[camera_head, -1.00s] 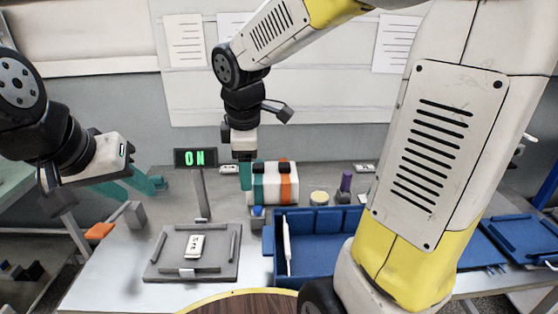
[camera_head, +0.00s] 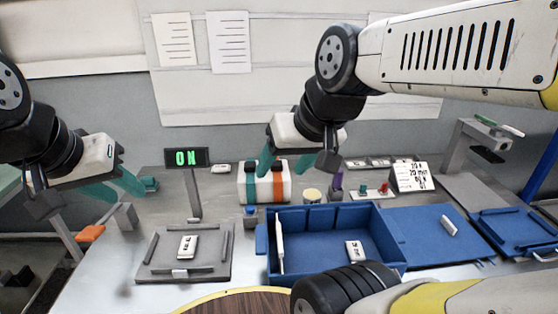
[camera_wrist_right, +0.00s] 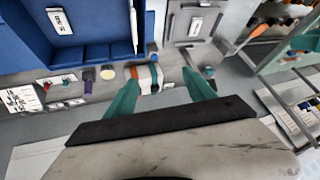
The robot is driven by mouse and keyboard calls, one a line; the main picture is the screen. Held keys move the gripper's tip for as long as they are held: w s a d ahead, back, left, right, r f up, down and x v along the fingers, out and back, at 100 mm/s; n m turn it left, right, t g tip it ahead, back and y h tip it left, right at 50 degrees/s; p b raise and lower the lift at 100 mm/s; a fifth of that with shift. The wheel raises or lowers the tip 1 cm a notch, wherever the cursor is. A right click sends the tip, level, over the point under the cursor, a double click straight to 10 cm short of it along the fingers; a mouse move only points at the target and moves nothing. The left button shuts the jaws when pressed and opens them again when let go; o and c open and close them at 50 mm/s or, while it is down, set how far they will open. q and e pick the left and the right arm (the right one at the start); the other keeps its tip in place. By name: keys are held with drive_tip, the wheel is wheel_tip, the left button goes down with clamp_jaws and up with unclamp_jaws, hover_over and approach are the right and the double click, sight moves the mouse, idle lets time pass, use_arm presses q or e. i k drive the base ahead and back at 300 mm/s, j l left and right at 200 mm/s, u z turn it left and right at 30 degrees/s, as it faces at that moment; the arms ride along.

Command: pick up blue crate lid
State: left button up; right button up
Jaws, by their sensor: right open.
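A flat blue panel (camera_head: 428,236) that looks like the crate lid lies against the right side of the open blue crate (camera_head: 262,240). A small white piece lies on it. A second blue plate (camera_head: 515,232) with raised bars lies further right; I cannot tell for sure which of the two is the lid. My right gripper (camera_head: 297,168) is open and empty, above the back of the bench, left of both plates. In the wrist view its teal fingers (camera_wrist_right: 160,78) stand apart. My left gripper (camera_head: 108,190) is at the far left, its teal fingers apart and empty.
A grey fixture plate (camera_head: 160,262) holds a white breaker. Behind the crate stand a striped white block (camera_head: 249,188), a yellowish cylinder (camera_head: 312,194) and a small label board (camera_head: 410,176). The ON display (camera_head: 186,157) stands on a post. My right forearm crosses the upper right.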

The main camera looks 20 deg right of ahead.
sight(437, 234)
drive_tip(key=z, duration=2.05)
